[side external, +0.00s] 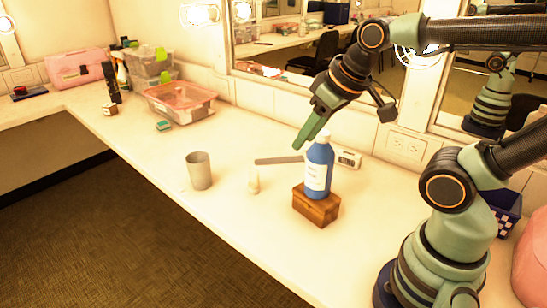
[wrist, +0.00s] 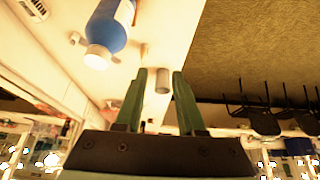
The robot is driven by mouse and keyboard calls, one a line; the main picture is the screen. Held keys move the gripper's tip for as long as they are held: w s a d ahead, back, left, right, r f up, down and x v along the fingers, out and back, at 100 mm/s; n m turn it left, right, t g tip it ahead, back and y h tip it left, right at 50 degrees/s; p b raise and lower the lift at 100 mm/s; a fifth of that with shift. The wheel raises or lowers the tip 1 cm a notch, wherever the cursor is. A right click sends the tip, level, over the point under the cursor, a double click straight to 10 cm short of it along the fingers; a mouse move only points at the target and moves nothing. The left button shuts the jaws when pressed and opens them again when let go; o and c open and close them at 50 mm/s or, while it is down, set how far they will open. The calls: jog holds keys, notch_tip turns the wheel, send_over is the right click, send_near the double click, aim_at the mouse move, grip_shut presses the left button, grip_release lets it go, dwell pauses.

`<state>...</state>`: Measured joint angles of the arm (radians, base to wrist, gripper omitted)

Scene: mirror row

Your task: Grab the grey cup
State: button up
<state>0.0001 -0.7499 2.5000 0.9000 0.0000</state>
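The grey cup (side external: 199,171) stands upright on the white counter, left of centre in the side view. In the wrist view the cup (wrist: 163,80) shows small, beyond and between my fingertips. My gripper (side external: 304,138) is in the air, right of the cup and just up and left of the blue bottle's top. In the wrist view my gripper's (wrist: 159,72) two green fingers are apart with nothing between them; it is open and not touching the cup.
A blue bottle (side external: 319,170) stands on a wooden box (side external: 316,205) beneath my gripper. A small pale bottle (side external: 253,182), a flat grey strip (side external: 279,160) and a white clock (side external: 348,159) lie nearby. A lidded bin (side external: 180,103) stands farther back. The counter around the cup is clear.

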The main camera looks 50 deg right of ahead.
jog(key=w+r, duration=0.4)
jog(key=w, duration=0.4)
jog(key=m+g, duration=0.3)
send_over(208, 158)
jog(key=d, duration=0.2)
jog(key=s+f+x, duration=0.1)
jog(key=s+x, duration=0.2)
jog(key=x, duration=0.8)
jog(key=shift+a+x, duration=0.2)
jog(key=shift+x, duration=2.85)
jog(key=shift+a+x, duration=0.2)
jog(key=shift+x, duration=2.85)
jog(key=shift+s, duration=0.15)
